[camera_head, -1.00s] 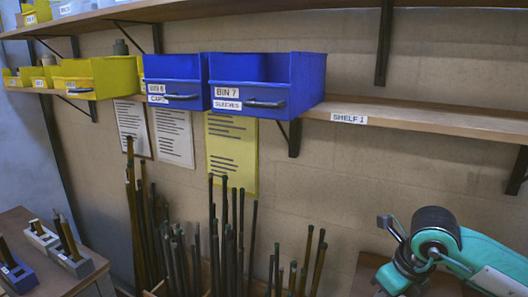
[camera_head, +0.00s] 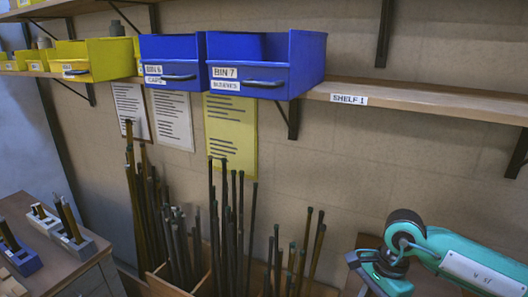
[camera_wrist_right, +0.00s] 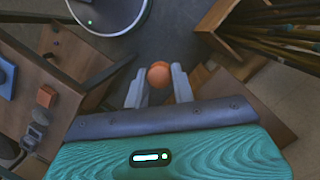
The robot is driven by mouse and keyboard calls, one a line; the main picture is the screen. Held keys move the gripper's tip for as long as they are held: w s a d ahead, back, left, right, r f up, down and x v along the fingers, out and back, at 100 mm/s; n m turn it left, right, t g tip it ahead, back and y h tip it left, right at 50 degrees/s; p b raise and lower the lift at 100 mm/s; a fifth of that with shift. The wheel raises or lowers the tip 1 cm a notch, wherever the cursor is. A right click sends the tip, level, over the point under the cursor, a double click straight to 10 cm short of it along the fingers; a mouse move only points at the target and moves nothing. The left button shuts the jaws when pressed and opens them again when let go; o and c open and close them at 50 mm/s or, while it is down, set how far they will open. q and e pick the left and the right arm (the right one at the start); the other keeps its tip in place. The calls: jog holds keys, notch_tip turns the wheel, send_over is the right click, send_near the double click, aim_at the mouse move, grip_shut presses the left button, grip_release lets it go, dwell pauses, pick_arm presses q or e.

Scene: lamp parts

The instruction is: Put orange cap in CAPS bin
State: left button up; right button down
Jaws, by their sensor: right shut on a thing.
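The orange cap (camera_wrist_right: 159,74) is a small rounded piece between the fingertips of my right gripper (camera_wrist_right: 157,88) in the right wrist view. The gripper is shut on it and holds it above the floor. The CAPS bin (camera_head: 172,62) is the blue bin labelled BIN 6 on the shelf in the head view. Its inside is mostly hidden by its front. My right arm (camera_head: 410,245) is at the lower right of the head view, well away from the bin; its gripper is outside that view. My left gripper is in neither view.
The blue SLEEVES bin (camera_head: 265,65) adjoins the CAPS bin on the right, and yellow bins (camera_head: 100,60) stand to the left. SHELF 1 (camera_head: 420,103) is bare at right. Upright rods (camera_head: 230,225) stand below. A wooden bench (camera_head: 50,265) is at lower left.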

jog(key=n, duration=0.1)
jog(key=f+n, duration=0.1)
jog(key=n, duration=0.1)
jog(key=f+n+g, duration=0.1)
jog(key=n, duration=0.1)
jog(key=shift+s+a+h, duration=0.25)
jog(key=shift+s+h, duration=0.1)
jog(key=shift+h, duration=0.05)
jog(key=n, duration=0.2)
jog(key=f+n, duration=0.1)
jog(key=shift+s+a+f+h, duration=0.15)
jog(key=shift+s+h, duration=0.1)
jog(key=shift+h, duration=0.15)
jog(key=n, duration=0.2)
jog(key=f+n+h, duration=0.1)
jog(key=n, duration=0.1)
jog(key=s+f+n, duration=0.1)
jog(key=n, duration=0.1)
jog(key=shift+a, duration=0.1)
jog(key=shift+s+f, duration=0.1)
